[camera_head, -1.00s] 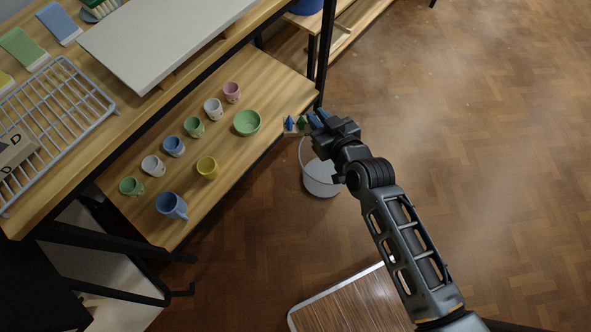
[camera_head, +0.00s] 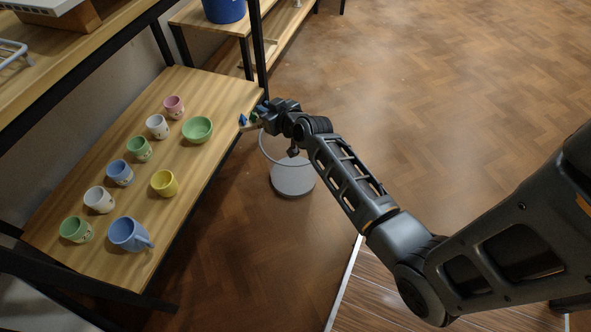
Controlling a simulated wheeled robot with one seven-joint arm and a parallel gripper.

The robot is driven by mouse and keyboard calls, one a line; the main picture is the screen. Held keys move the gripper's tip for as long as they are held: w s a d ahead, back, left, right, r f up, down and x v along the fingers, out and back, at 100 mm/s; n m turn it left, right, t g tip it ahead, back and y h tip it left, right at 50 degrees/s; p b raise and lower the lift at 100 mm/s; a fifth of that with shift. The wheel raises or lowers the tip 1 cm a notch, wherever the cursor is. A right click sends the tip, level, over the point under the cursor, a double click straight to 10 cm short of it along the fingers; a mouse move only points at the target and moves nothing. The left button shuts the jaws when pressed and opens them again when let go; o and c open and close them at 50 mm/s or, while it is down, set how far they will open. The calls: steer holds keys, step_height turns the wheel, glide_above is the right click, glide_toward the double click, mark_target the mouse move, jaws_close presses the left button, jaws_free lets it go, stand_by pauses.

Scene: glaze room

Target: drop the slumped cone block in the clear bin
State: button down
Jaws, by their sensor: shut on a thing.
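My gripper (camera_head: 260,112) is shut on the slumped cone block (camera_head: 247,126), a small tan base with blue and green cones. The block sticks out to the left of the jaws, partly hidden by them. The clear bin (camera_head: 293,181) stands on the floor below my gripper, a see-through round bin with a pale grey bottom. In the picture the block lies above and left of the bin's rim, close to the shelf's right edge. My wrist hides part of the rim.
A wooden shelf (camera_head: 190,100) at the left holds several cups, including a yellow cup (camera_head: 164,183), and a green bowl (camera_head: 197,130). A black post (camera_head: 259,50) rises behind my gripper. A blue bucket (camera_head: 224,10) stands at the back. The floor at the right is clear.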

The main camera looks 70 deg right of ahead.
steer(key=s+d+f+m+g+h+b, duration=0.1)
steer(key=s+d+f+b, duration=0.25)
steer(key=d, duration=0.35)
steer(key=s+d+f+m+g+h+b, duration=0.1)
steer(key=s+d+f+m+h+b, duration=0.2)
steer(key=d, duration=0.4)
step_height(320, 180, down, 7)
steer(key=n+y+b, duration=0.1)
steer(key=b, duration=0.5)
steer(key=shift+s+a, duration=0.15)
steer(key=shift+a, duration=0.05)
steer(key=c, duration=1.4)
jaws_free()
steer(key=shift+p+v, duration=1.25)
steer(key=shift+v, duration=2.65)
steer(key=shift+s, duration=0.15)
